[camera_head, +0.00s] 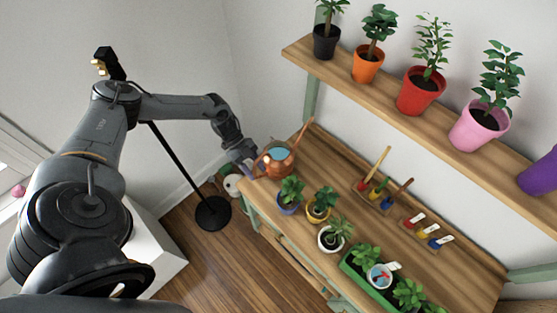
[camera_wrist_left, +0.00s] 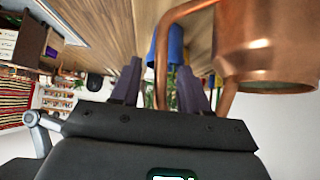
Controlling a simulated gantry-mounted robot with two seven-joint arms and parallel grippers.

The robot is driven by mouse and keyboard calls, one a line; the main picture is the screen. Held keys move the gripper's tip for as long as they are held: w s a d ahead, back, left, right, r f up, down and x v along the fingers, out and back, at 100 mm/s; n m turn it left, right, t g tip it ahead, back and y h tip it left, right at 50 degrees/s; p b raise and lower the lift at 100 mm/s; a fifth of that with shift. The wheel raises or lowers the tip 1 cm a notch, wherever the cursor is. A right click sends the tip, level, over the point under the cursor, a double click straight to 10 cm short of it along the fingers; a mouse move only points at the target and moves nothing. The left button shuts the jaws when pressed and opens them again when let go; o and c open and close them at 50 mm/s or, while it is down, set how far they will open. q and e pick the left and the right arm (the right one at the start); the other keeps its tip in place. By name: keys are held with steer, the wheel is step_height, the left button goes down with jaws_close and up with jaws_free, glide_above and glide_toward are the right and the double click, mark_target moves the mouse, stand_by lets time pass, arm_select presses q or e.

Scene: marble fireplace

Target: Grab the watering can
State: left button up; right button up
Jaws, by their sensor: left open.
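The copper watering can (camera_head: 275,160) stands upright on the far left end of the wooden table (camera_head: 330,165), its spout pointing to the upper right. My left gripper (camera_head: 250,172) reaches it from the left, on its handle side. In the left wrist view the can's body (camera_wrist_left: 270,45) fills the upper right. Its curved handle (camera_wrist_left: 162,60) passes down between the two open fingers of my left gripper (camera_wrist_left: 162,85). The fingers look apart from the handle; exact contact cannot be told. My right gripper is not in view.
Hand tools (camera_head: 376,185) lie farther right. A shelf (camera_head: 400,103) with several potted plants hangs above. A black floor stand (camera_head: 213,213) is left of the table.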

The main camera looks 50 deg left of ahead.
arm_select(q)
jaws_close()
steer(key=shift+w+r, duration=0.1)
stand_by(1.2)
